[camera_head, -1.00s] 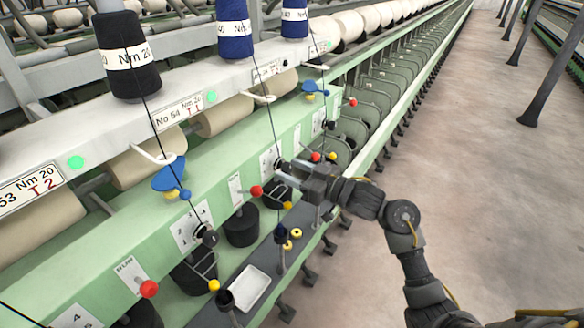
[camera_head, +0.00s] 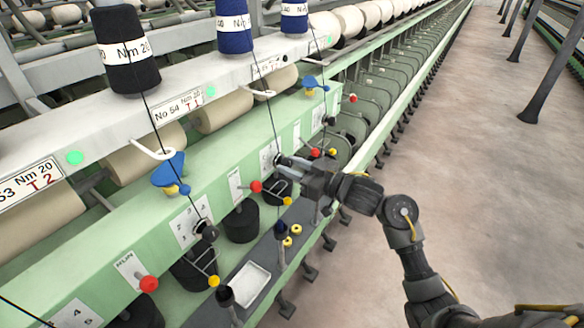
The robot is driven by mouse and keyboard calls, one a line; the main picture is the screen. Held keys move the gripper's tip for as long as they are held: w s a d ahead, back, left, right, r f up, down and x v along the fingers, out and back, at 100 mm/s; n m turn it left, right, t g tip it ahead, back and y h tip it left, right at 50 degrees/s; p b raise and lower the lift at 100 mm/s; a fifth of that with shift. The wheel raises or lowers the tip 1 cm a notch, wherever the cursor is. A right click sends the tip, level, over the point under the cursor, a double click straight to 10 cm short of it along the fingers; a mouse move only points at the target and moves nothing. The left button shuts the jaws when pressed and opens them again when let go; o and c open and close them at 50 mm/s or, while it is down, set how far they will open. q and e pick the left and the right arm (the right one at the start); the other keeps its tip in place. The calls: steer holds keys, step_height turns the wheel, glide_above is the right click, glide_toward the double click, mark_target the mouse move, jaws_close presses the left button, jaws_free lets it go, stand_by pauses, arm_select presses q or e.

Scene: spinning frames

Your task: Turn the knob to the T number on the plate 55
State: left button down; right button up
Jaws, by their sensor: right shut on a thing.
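My right gripper (camera_head: 282,164) reaches in from the right and is shut on a small dark knob (camera_head: 279,160). The knob sits on a white dial plate (camera_head: 268,155) on the green machine front. The fingers hide most of the knob and part of the dial, so its setting cannot be read. A white number plate (camera_head: 268,68) on the upper rail, above this dial, is too small and partly covered to read. The plate to its left (camera_head: 180,106) reads No 54, Nm 20, T 1. My left gripper is not in view.
Another black knob (camera_head: 208,233) with a numbered dial (camera_head: 190,222) is nearer on the left. A red ball lever (camera_head: 256,187) and a yellow ball (camera_head: 287,201) are close to my right gripper. A white tray (camera_head: 249,284) lies on the grey shelf.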

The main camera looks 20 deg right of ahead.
steer(key=n+b, duration=0.1)
steer(key=n, duration=0.1)
steer(key=n+b, duration=0.1)
steer(key=n, duration=0.1)
steer(key=n+b, duration=0.2)
steer(key=shift+f, duration=0.25)
steer(key=shift+r+n+b, duration=0.15)
steer(key=shift+n+b, duration=1.6)
steer(key=shift+n, duration=0.75)
steer(key=o, duration=0.9)
steer(key=shift+r, duration=0.15)
steer(key=shift+o, duration=0.2)
steer(key=b+v, duration=0.3)
steer(key=v, duration=0.8)
